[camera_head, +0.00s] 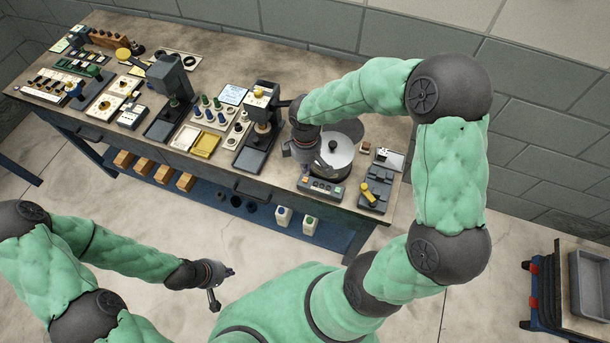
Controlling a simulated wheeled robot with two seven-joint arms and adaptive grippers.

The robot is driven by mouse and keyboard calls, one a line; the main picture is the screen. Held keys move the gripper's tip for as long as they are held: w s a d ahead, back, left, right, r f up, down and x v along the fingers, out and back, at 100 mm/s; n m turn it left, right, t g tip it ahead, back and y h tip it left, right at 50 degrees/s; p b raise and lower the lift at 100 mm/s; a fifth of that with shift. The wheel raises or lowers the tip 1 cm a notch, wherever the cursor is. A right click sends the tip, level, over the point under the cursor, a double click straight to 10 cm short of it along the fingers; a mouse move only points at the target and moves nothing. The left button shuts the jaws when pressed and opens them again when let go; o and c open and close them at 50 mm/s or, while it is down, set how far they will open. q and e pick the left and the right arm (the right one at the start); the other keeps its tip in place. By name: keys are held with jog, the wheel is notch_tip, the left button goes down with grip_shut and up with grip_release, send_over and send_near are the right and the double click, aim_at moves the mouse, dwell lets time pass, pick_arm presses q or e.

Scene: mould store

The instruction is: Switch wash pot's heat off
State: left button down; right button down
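My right gripper (320,165) is at the pot's left side, above or beside the rim and just behind the panel. Its fingers are too unclear to tell open from shut. My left gripper (221,287) hangs in front of the bench, away from the pot, with its fingers spread and empty.
The bench (285,72) holds a press (262,122) left of the pot, and a dark tray with a yellow-handled tool (374,195) right of it. More presses and small-part trays fill the left side. A cart (572,300) stands at lower right. The floor before the bench is clear.

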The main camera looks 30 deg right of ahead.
notch_tip(320, 180, up, 4)
jog(key=p, duration=0.2)
jog(key=shift+p, duration=0.35)
dwell(0.3)
jog(key=s+a+f+m+y+b, duration=0.1)
jog(key=s+a+f+m+b, duration=0.2)
jog(key=f, duration=0.7)
jog(key=s+a+f+m+y+b, duration=0.1)
jog(key=s+a+f+m+b, duration=0.3)
jog(key=f, duration=0.7)
jog(key=s+a+f+m+y+b, duration=0.2)
jog(key=a+f, duration=0.5)
jog(key=f, duration=0.4)
jog(key=shift+s+a+m+b, duration=0.3)
jog(key=shift+s+m+b, duration=0.55)
jog(key=shift+s, duration=0.25)
jog(key=shift+d, duration=0.1)
